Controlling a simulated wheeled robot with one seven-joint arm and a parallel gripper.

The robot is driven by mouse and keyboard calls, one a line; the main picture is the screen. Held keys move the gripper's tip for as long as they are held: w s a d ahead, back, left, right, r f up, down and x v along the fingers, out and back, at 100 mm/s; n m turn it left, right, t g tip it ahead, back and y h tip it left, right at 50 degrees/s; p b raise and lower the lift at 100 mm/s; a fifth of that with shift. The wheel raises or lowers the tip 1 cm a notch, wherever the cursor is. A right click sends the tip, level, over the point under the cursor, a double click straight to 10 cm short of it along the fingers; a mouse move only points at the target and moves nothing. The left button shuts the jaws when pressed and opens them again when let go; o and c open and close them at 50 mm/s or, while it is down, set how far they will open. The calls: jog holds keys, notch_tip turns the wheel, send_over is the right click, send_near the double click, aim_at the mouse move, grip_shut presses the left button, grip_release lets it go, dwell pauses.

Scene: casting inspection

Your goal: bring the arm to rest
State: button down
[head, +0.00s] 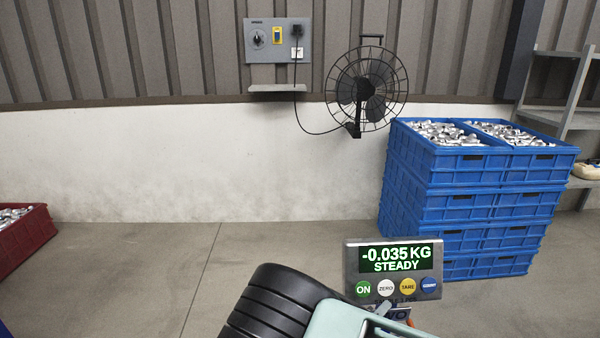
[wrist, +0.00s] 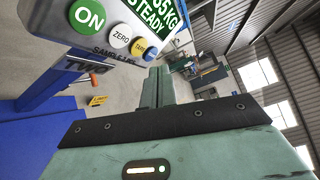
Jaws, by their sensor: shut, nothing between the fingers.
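My gripper (wrist: 160,72) shows in the wrist view with its two green fingers together and nothing between them. The fingers point up past the scale's display (wrist: 118,28), which is very close on the left. In the head view my arm's black and pale green parts rise at the bottom centre, and the fingertips are not visible there. The scale's display (head: 393,262) stands just behind and right of them, reading -0.035 KG, STEADY, with several round buttons below. I cannot tell whether the hand touches the display.
Stacked blue crates (head: 465,205) full of metal castings stand at the right, before a grey shelf (head: 570,105). A red crate (head: 25,240) of castings is at the far left. A fan (head: 367,90) and a control panel (head: 278,40) hang on the wall. The middle floor is clear.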

jog(key=s+a+r+m+g+y+p, duration=0.3)
jog(key=s+r+m+g+y, duration=0.3)
jog(key=s+r+m, duration=0.8)
jog(key=s+a+r+m+g+y+p, duration=0.4)
jog(key=s+r+m+y, duration=0.3)
jog(key=s+r+m, duration=0.7)
notch_tip(320, 180, up, 6)
jog(key=m+g+p, duration=0.1)
jog(key=m, duration=0.4)
jog(key=shift+a+g+y, duration=0.15)
jog(key=shift+g+y, duration=0.15)
jog(key=shift+g, duration=0.1)
jog(key=shift+f, duration=0.1)
